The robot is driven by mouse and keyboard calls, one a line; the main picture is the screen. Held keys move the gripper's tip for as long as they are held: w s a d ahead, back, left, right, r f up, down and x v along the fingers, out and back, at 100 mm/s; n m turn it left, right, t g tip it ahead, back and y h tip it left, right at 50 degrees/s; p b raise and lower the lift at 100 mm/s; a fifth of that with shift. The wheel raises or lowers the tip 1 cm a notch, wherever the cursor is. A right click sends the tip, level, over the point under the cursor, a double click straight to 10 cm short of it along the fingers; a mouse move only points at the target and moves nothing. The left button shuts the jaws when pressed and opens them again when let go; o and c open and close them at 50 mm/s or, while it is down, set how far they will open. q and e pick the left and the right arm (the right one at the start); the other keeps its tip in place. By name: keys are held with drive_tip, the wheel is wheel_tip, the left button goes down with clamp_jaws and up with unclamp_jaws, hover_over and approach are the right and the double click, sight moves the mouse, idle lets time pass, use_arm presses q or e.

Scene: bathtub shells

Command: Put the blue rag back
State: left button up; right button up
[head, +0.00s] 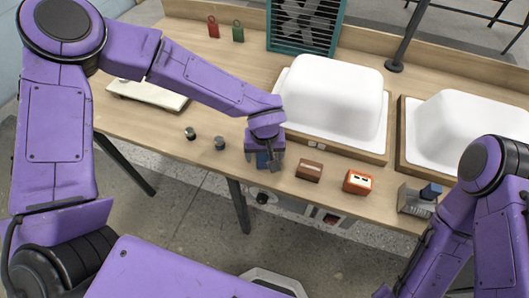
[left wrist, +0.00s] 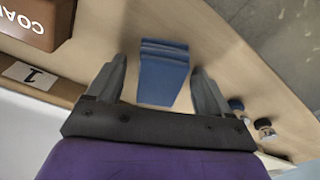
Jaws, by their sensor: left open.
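A folded blue rag (left wrist: 163,72) lies on the wooden bench top in the left wrist view, seen between my two spread fingers. In the head view a bit of the blue rag (head: 262,160) shows under my left gripper (head: 264,166), near the bench's front edge. My left gripper (left wrist: 160,66) is open, with one finger on each side of the rag, and a gap shows on both sides. Whether the fingers are down at the rag's height is hard to tell. My right arm shows at the right of the head view, but its gripper is out of view.
White tub shells (head: 332,95) on wooden bases stand behind. A brown box (head: 309,170) and an orange box (head: 357,182) sit right of the rag, then a grey holder (head: 413,200) with a blue item. Two small dark-topped jars (head: 220,143) stand left.

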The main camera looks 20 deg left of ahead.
sight(264, 158)
use_arm(q)
wheel_tip(264, 158, up, 12)
drive_tip(key=s, duration=0.1)
drive_tip(key=shift+s+d+r+p, duration=0.15)
drive_tip(key=shift+s+d+p, duration=0.1)
drive_tip(key=shift+p, duration=0.2)
